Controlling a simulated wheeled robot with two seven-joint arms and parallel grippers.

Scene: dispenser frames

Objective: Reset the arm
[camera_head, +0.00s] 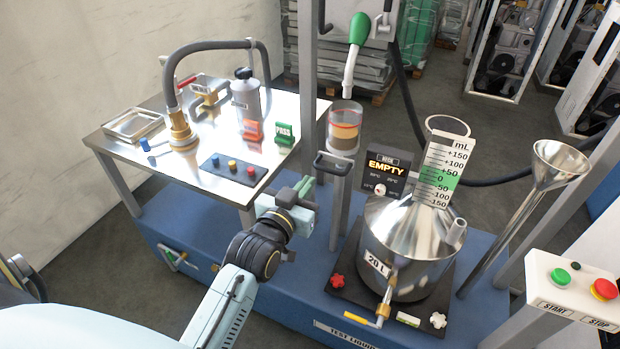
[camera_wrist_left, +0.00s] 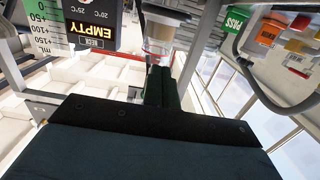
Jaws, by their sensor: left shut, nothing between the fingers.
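My left arm comes in from the bottom of the head view. Its left gripper (camera_head: 304,186) is raised in front of the steel table's right edge, left of the clear cylinder. The two dark green fingers are together with nothing between them, and they also show closed in the left wrist view (camera_wrist_left: 160,84). The gripper appears apart from everything around it, though its exact distance from the cylinder's handle is hard to tell. My right gripper is not in view.
The steel table (camera_head: 222,182) carries a hose, valves and a button panel (camera_head: 233,168). Right of my gripper stand the clear cylinder (camera_head: 344,128), the EMPTY display (camera_head: 388,170) and the steel vessel (camera_head: 405,240). A START/STOP box (camera_head: 575,290) is at the far right.

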